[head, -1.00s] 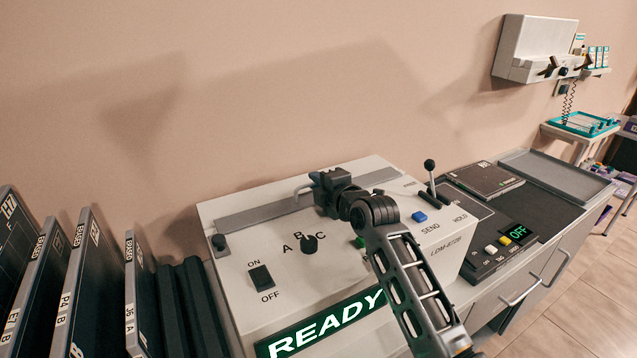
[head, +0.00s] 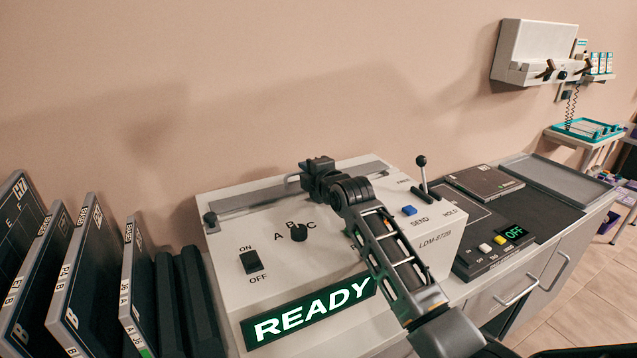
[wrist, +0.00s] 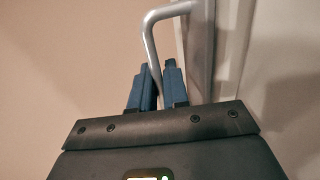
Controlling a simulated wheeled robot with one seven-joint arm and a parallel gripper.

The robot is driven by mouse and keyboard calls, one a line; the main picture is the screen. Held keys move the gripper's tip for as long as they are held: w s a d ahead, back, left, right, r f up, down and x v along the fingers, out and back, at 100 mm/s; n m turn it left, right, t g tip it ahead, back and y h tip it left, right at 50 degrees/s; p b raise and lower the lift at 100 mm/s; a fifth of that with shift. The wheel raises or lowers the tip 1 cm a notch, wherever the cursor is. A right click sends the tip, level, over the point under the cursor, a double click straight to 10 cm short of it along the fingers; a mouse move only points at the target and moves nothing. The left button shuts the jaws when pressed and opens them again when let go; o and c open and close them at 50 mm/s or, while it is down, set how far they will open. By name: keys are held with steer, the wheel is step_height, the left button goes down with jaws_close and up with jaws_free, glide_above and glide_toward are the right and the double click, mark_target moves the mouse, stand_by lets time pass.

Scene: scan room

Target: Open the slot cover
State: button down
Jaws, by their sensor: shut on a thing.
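The slot cover (head: 250,200) is a long grey strip along the back of the top of a white machine (head: 215,263), which has a lit READY sign. It looks flat in its place. A bent silver handle (head: 292,179) stands on it, partly hidden by my gripper (head: 306,177). In the wrist view the blue fingers of my gripper (wrist: 156,88) are closed around the rod of the handle (wrist: 151,42). My arm hides part of the cover and the machine's front right.
The machine's top has a rocker switch (head: 252,262), a selector knob (head: 298,232), a blue button (head: 409,210) and an upright lever (head: 422,170). Dark cassettes (head: 75,270) stand at left. A control box reading OFF (head: 495,248) is at right. The wall rises close behind.

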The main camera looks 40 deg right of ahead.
steer(key=shift+w+f, duration=0.1)
steer(key=shift+f, duration=0.1)
steer(key=c, duration=1.3)
jaws_free()
steer(key=shift+r, duration=0.1)
steer(key=shift+b+v, duration=0.5)
steer(key=shift+v, duration=3.35)
